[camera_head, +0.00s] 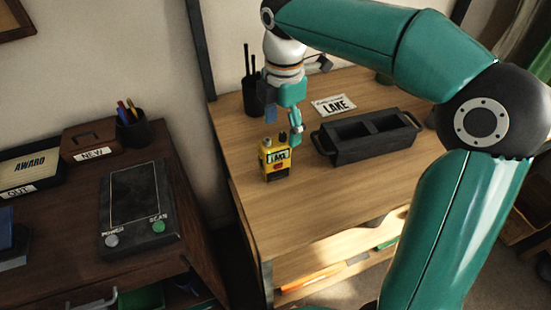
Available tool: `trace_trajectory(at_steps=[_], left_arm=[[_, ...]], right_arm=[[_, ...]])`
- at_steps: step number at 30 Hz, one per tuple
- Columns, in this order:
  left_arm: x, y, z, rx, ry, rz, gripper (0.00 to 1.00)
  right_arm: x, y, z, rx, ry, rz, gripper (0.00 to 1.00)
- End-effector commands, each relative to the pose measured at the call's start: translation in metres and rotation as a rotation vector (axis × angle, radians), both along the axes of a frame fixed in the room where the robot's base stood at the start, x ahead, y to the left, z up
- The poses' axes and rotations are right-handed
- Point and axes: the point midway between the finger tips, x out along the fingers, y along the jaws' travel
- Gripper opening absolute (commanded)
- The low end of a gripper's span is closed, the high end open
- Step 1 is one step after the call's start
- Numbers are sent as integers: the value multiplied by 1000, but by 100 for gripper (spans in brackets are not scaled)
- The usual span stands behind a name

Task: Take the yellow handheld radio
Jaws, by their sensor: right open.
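The yellow handheld radio (268,172) stands upright on the wooden table near its left edge. It has a dark display with lettering, a red spot on its front and a short black knob or antenna on top. My right gripper (284,127) hangs from the green arm just above and behind the radio. Its fingers point down and are open. One finger shows close to the radio's upper right side; I cannot tell whether it touches. My left gripper is not in view.
A black two-compartment tray (368,151) stands right of the radio. A LAKE card (335,106) and a dark cup (250,99) are behind. A dark desk (78,196) at left holds a tablet-like panel (138,207) and a pen cup (131,130). The table front is clear.

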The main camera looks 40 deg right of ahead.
Motion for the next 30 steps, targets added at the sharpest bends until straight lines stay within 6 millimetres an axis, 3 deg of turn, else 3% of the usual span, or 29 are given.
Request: trace_trajectory(at_steps=[6, 14, 27, 30], left_arm=[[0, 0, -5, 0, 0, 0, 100], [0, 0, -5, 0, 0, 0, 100], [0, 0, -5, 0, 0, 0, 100], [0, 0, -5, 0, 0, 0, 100]], right_arm=[[-3, -1, -29, 0, 1, 0, 73], [-2, 0, -32, 0, -1, 0, 73], [-2, 0, -32, 0, 0, 1, 3], [-2, 0, -32, 0, 0, 2, 0]])
